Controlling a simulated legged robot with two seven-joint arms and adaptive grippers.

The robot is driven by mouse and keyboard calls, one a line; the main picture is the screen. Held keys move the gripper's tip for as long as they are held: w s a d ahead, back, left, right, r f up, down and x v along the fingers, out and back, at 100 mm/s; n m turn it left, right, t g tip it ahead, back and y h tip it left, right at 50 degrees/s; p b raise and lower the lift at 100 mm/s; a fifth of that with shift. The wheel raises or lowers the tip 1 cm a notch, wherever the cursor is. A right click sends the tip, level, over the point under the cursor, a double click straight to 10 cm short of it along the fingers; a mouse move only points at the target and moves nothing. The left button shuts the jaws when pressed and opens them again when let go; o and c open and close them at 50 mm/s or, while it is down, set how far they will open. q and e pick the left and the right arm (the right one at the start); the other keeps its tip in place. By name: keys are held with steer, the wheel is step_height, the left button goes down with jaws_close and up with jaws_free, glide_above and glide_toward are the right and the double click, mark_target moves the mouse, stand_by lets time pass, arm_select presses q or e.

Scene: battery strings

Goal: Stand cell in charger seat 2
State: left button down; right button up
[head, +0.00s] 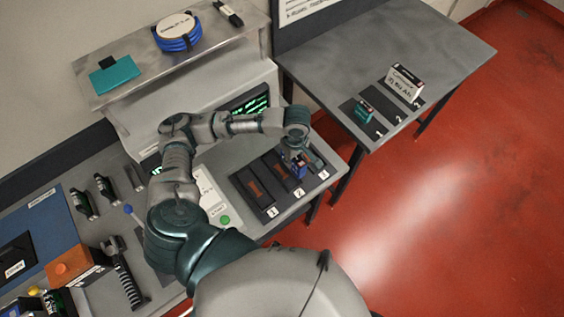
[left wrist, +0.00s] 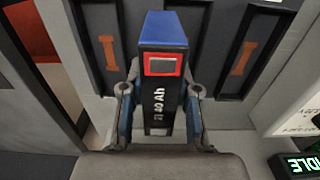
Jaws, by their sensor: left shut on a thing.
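The cell, dark with a blue end, a red-framed window and "40 Ah" lettering, shows in the left wrist view (left wrist: 162,75) and small in the head view (head: 299,171). My left gripper (head: 296,160) is shut on it, with a finger on each side in the left wrist view (left wrist: 159,112). The charger (head: 240,183) has three dark numbered seats. The cell is at the middle one, seat 2 (head: 288,198); whether it touches the seat floor is hidden. The seats on both sides are empty, with orange strips showing. My right gripper is out of view.
A side table (head: 440,50) at right holds a small teal block (head: 364,111) and a white labelled box (head: 403,84) on dark pads. A shelf (head: 110,92) above the charger carries a blue coil (head: 178,40). A cluttered bench lies at lower left. The red floor is clear.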

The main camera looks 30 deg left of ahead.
arm_select(q)
steer(key=a, duration=0.1)
steer(key=s+a, duration=0.1)
steer(key=a, duration=0.1)
steer(key=shift+s+a+f, duration=0.15)
steer(key=shift+s, duration=0.25)
steer(key=shift+s+a+f, duration=0.1)
steer(key=shift+a+f, duration=0.4)
steer(key=shift+f, duration=1)
steer(key=shift+d+f, duration=0.1)
steer(key=shift+f, duration=0.25)
steer(key=shift+d, duration=0.4)
steer(key=c, duration=0.8)
jaws_free()
steer(key=shift+d, duration=0.1)
steer(key=shift+c, duration=0.2)
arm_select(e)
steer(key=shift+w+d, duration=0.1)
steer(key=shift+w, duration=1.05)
arm_select(q)
steer(key=shift+a, duration=0.25)
